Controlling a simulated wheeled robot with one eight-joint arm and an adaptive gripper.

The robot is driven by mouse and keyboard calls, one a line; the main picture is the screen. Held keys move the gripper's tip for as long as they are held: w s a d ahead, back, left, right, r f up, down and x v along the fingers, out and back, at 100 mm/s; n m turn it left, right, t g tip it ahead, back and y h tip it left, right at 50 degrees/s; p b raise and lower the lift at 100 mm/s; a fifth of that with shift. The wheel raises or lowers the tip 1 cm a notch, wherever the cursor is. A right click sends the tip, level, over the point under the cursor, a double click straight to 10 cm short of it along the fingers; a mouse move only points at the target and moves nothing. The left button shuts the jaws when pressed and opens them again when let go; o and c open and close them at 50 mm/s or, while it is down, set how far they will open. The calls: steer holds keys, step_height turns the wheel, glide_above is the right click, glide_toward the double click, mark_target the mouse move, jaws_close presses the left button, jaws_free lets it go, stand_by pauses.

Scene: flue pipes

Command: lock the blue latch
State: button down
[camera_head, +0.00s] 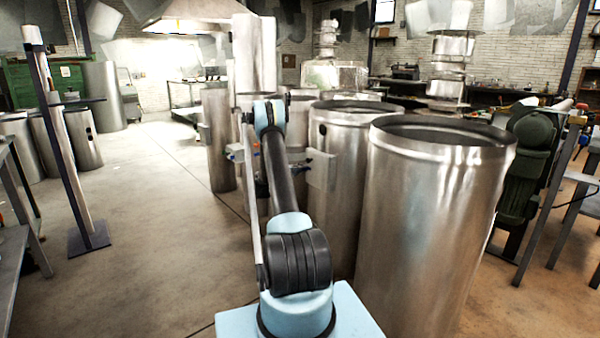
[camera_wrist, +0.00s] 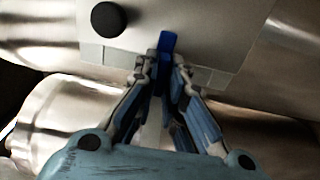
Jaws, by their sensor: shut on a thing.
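In the wrist view, the blue latch (camera_wrist: 167,43) stands out from the edge of a pale metal plate (camera_wrist: 205,50). A round black knob (camera_wrist: 109,19) sits on the same plate, left of the latch. My gripper (camera_wrist: 163,68) has its two fingers drawn in around the lower part of the latch and is shut on it. The fingers hide that lower part. In the head view, my arm covers most of the gripper and the latch cannot be made out clearly.
Large metal flue pipes stand close on the right of my arm, the nearest pipe (camera_head: 440,220) being the biggest. A metal box (camera_head: 321,170) juts from the pipe behind it. A thin post on a dark base (camera_head: 88,238) stands at left. The floor between is clear.

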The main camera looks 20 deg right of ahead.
steer(key=shift+s+d+f, duration=0.1)
steer(key=shift+s+f, duration=0.05)
steer(key=c, duration=1.8)
jaws_free()
steer(key=shift+o, duration=0.6)
steer(key=v, duration=1.2)
